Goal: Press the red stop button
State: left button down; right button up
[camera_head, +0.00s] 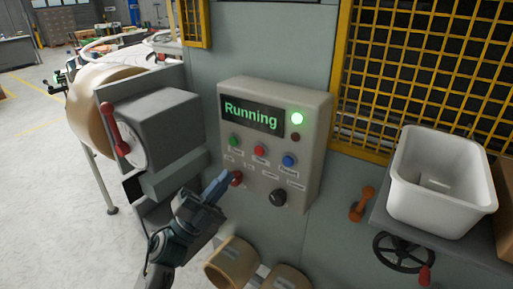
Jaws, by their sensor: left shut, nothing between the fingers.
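A beige control panel (228,100) on the grey machine front has a display (252,116) reading "Running" and a lit green lamp (297,119). Below the display are a green button (233,140), a red button (259,151) and a blue button (289,160). Another red button (237,178) sits lower left, beside a black knob (278,198). The labels are too small to read. My left gripper (225,179) is shut and empty. Its tips are right by the lower red button and partly cover it; I cannot tell if they touch. My right gripper is not in view.
A grey box with a red lever (114,127) juts out left of the panel. Tape rolls (232,262) stand below. At the right are a yellow mesh guard (380,60), a white bin (440,205) on a shelf, an orange handle (361,204) and a handwheel (400,252).

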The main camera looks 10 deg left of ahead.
aim_at(259, 150)
pick_arm(q)
jog(key=w+d, duration=0.3)
jog(key=w, duration=0.5)
jog(key=shift+w+p, duration=0.2)
jog(key=shift+p, duration=0.1)
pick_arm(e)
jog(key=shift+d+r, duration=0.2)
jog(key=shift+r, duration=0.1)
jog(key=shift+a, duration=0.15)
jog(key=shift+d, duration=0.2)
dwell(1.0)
pick_arm(q)
jog(key=shift+w, duration=0.1)
dwell(0.3)
jog(key=shift+w+d, duration=0.15)
jog(key=shift+w, duration=0.15)
